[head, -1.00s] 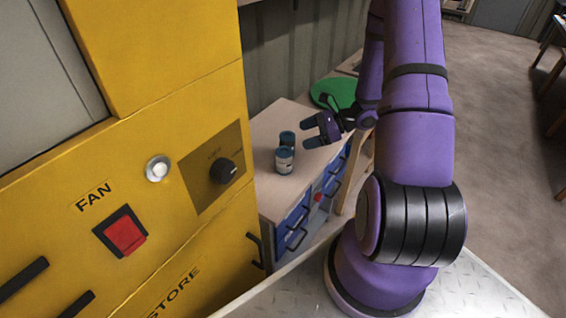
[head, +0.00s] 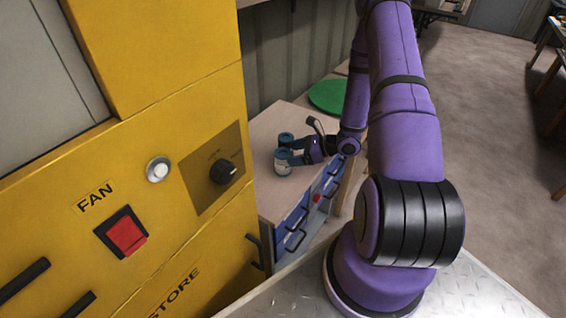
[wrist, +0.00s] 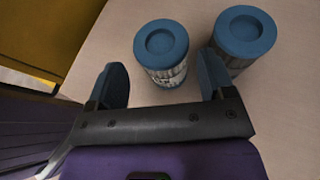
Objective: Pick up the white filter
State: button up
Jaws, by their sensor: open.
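The white filter (head: 283,167) is a short upright can with a blue cap, standing on the pale cabinet top. It also shows in the wrist view (wrist: 169,76), with print on its white side. My gripper (head: 296,150) is open and empty, just right of the cans in the head view. In the wrist view its blue fingertips (wrist: 160,82) are spread, with the white filter just ahead of the gap between them. A darker grey can with the same blue cap (wrist: 236,62) stands close to its right, beyond the right fingertip. The fingers partly cover the cans in the head view.
The cabinet (head: 265,190) has blue drawers (head: 297,222) with dark handles. A tall yellow unit (head: 215,100) with knob and red switch stands at left. A green disc (head: 328,96) lies behind my arm. The cabinet top in front of the cans is clear.

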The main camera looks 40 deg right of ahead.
aim_at(288, 153)
jog(key=shift+x, duration=2.2)
jog(key=shift+w+r, duration=0.15)
jog(key=c, duration=0.7)
jog(key=shift+r, duration=0.1)
